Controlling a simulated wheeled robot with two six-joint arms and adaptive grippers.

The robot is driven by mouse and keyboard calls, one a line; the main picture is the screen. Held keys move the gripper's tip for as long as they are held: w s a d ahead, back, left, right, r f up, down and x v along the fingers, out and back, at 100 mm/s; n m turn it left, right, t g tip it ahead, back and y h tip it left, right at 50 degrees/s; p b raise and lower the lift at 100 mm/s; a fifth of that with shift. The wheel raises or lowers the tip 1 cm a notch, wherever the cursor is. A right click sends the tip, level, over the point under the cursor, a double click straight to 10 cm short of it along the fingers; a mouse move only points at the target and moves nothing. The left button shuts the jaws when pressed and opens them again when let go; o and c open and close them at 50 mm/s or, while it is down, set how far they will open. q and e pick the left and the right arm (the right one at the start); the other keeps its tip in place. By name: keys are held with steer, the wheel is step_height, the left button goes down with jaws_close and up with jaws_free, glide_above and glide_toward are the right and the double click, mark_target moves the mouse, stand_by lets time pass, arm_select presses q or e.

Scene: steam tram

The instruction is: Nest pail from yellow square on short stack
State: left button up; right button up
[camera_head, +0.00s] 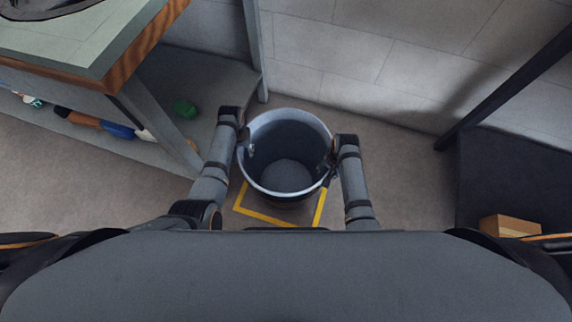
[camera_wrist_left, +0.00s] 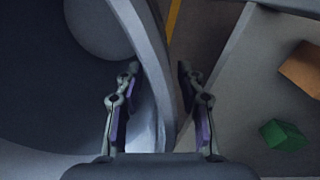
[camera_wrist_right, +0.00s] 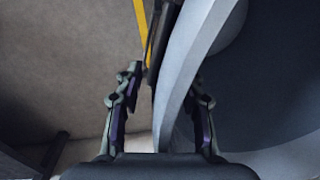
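A grey pail (camera_head: 285,186) with a pale rim stands upright and looks empty, over a yellow square outline (camera_head: 275,220) on the floor. The pail hides the far part of the square. My left gripper (camera_head: 246,148) is at the left rim, one finger inside and one outside. In the left wrist view its fingers (camera_wrist_left: 158,68) are spread, with the pail wall (camera_wrist_left: 150,75) between them and gaps visible. My right gripper (camera_head: 329,160) straddles the right rim likewise; its fingers (camera_wrist_right: 164,75) are apart around the wall (camera_wrist_right: 178,75). No stack of pails is in view.
A workbench (camera_head: 110,75) with a low shelf (camera_head: 160,150) of small items is at the left. A dark rack (camera_head: 500,170) with a cardboard box (camera_head: 509,226) is at the right. A tiled wall (camera_head: 350,60) closes the back.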

arm_select(q)
jaws_close()
arm_select(e)
jaws_close()
arm_select(q)
steer(key=shift+r, duration=0.2)
arm_select(e)
steer(key=shift+r, duration=0.15)
